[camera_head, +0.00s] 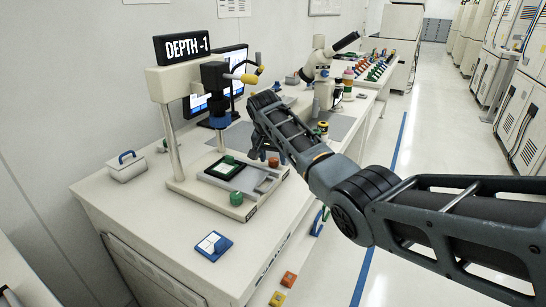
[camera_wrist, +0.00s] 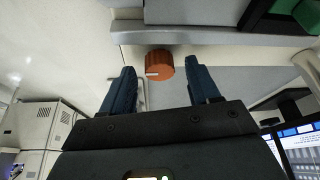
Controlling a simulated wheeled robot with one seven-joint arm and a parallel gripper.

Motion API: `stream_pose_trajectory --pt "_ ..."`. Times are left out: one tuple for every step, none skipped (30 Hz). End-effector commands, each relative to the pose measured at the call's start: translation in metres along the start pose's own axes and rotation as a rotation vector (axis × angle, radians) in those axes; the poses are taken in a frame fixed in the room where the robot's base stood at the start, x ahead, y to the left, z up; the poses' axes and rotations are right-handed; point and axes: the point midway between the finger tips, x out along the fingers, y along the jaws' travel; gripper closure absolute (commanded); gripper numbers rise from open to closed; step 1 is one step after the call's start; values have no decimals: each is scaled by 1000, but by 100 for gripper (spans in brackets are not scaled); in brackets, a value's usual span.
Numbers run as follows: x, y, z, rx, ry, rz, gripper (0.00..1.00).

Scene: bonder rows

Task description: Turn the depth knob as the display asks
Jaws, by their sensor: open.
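The display (camera_head: 187,46) on top of the bench machine reads "DEPTH -1". An orange-brown ribbed knob (camera_wrist: 159,62) with a pale pointer mark shows in the wrist view, framed by the two fingers. In the head view a small reddish knob (camera_head: 273,162) sits at the right side of the machine's base, close to my gripper (camera_head: 262,150). In the wrist view my gripper (camera_wrist: 161,72) is open, one dark blue finger on each side of the knob, with visible gaps. I cannot tell whether the fingertips reach past the knob's face.
A green knob (camera_head: 236,198) sits at the base's front corner. The machine's post and head (camera_head: 214,75) rise behind my gripper. A microscope (camera_head: 320,70) stands farther right. A blue pad (camera_head: 214,246) lies in front, and a white box (camera_head: 126,166) stands left.

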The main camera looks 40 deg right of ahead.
Motion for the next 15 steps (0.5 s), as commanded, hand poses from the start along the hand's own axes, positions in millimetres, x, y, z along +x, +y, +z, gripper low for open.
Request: stream_pose_trajectory --pt "2 0 0 0 0 1 39" --pt "3 0 0 0 1 0 39" --pt "3 0 0 0 1 -1 39" --pt "4 0 0 1 1 -1 39" --pt "4 0 0 1 1 -1 39" --pt "4 0 0 1 1 -1 39" --pt "4 0 0 1 1 -1 39" --pt "4 0 0 1 1 -1 39" --pt "4 0 0 1 1 -1 39" --pt "4 0 0 1 1 -1 39" --pt "4 0 0 1 1 -1 39" --pt "4 0 0 0 1 -1 43" --pt "4 0 0 1 1 -1 46" --pt "4 0 0 0 1 -1 49" --pt "4 0 0 0 1 -1 53"
